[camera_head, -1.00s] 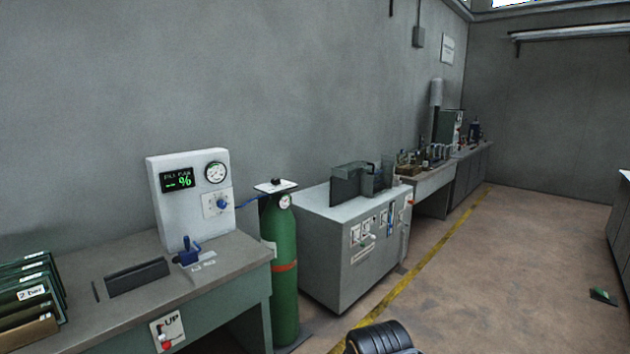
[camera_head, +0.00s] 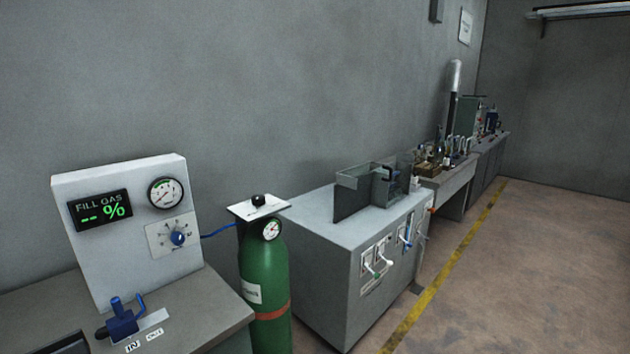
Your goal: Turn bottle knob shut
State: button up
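A green gas bottle (camera_head: 263,290) with an orange band stands on the floor at the right end of the workbench. On its top is a white plate (camera_head: 258,208) with a small black knob (camera_head: 258,200) on it. A round gauge (camera_head: 271,229) sits just below the plate. A blue hose (camera_head: 218,231) runs from the bottle top to the white fill panel (camera_head: 130,233). The bottle's lower end is cut off by the frame edge. Whether the knob is open or shut cannot be read. My gripper is not in view.
The workbench (camera_head: 205,305) at the lower left carries the fill panel and a blue clamp-like fitting (camera_head: 122,319). A grey cabinet (camera_head: 330,265) stands close to the right of the bottle. Open floor (camera_head: 530,270) lies right of the yellow line (camera_head: 450,263).

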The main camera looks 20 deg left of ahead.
aim_at(259, 200)
jog(key=u, duration=0.05)
jog(key=i, duration=1.2)
jog(key=u, duration=0.85)
jog(key=i, duration=0.8)
jog(key=u, duration=0.85)
